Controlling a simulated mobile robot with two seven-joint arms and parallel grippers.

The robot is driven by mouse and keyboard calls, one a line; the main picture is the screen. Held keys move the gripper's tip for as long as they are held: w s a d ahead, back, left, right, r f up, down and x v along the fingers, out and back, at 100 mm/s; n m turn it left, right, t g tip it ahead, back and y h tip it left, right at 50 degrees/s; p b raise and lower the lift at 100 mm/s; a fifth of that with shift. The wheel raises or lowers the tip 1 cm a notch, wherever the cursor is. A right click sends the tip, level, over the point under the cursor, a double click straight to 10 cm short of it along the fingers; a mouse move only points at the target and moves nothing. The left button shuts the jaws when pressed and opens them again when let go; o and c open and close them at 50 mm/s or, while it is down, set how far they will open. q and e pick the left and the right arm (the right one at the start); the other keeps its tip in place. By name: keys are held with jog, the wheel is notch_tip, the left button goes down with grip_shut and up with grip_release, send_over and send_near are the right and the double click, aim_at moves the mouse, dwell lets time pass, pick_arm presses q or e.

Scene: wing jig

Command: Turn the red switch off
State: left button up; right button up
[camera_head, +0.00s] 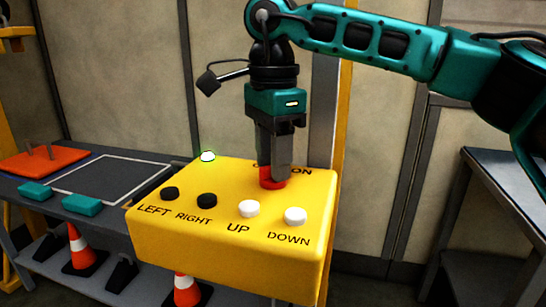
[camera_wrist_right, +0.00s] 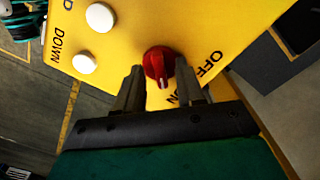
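The red switch (camera_head: 272,183) is a round knob on the top of the yellow control box (camera_head: 235,265). In the right wrist view the red switch (camera_wrist_right: 158,62) has a raised grip with a pale mark pointing toward the partly covered ON label. The OFF label (camera_wrist_right: 207,64) is to its right. My right gripper (camera_head: 274,172) points down over the switch. In the wrist view its two fingers stand apart on either side of the knob, with gaps showing. In the head view the fingers partly hide the switch and labels. My left gripper is not in view.
Black buttons (camera_head: 207,200) and white buttons (camera_head: 295,216) line the box's front. Another table (camera_head: 500,180) is at right.

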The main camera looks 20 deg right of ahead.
grip_shut()
dwell(0.3)
jog(key=shift+r, duration=0.1)
